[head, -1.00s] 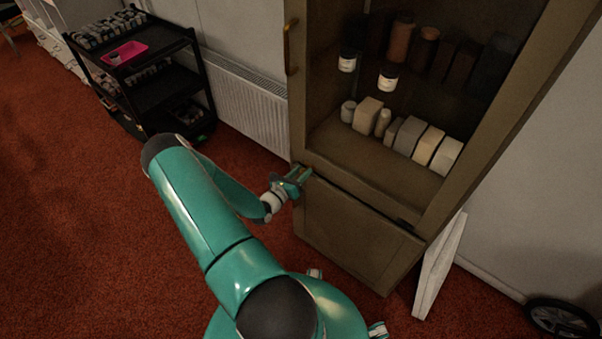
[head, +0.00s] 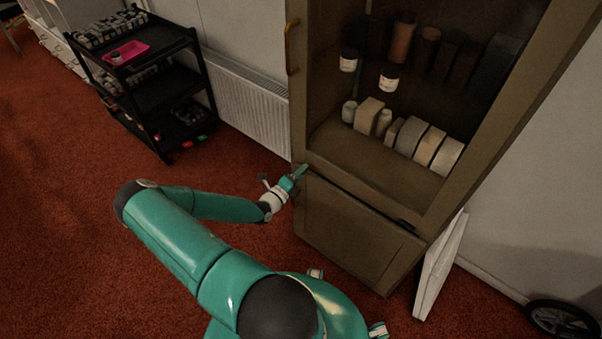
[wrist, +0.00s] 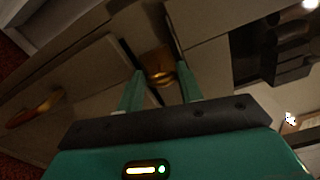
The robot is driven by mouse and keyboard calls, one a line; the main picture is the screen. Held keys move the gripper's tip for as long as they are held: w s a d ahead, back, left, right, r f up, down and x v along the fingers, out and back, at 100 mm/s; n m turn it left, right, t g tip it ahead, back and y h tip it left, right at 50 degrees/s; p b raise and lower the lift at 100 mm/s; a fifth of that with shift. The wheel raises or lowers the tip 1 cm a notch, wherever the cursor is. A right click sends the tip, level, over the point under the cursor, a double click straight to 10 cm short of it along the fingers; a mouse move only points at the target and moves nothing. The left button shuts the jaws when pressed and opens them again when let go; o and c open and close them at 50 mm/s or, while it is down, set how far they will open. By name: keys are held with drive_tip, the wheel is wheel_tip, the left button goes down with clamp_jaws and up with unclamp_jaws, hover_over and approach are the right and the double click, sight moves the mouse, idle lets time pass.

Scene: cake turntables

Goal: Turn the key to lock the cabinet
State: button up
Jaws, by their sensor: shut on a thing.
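The brown wooden cabinet (head: 355,238) stands at centre right, its lower door flush with the front. My gripper (head: 298,172) is at the cabinet's left front edge, near the top of that door. In the wrist view my gripper's two fingers (wrist: 161,78) stand on either side of a small brass key (wrist: 160,75), shut on it. The cabinet front shows tilted behind it. The key's tip and the keyhole cannot be made out. In the head view the key is hidden by my gripper.
A curved brass handle (wrist: 35,108) shows left in the wrist view. Bottles and blocks (head: 415,140) stand on the cabinet's shelf. A black cart (head: 150,95) and a radiator (head: 245,105) are behind left. A white panel (head: 438,268) leans at right. The red carpet at left is clear.

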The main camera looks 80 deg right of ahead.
drive_tip(key=shift+n, duration=1.2)
drive_tip(key=o, duration=1)
drive_tip(key=v, duration=1.4)
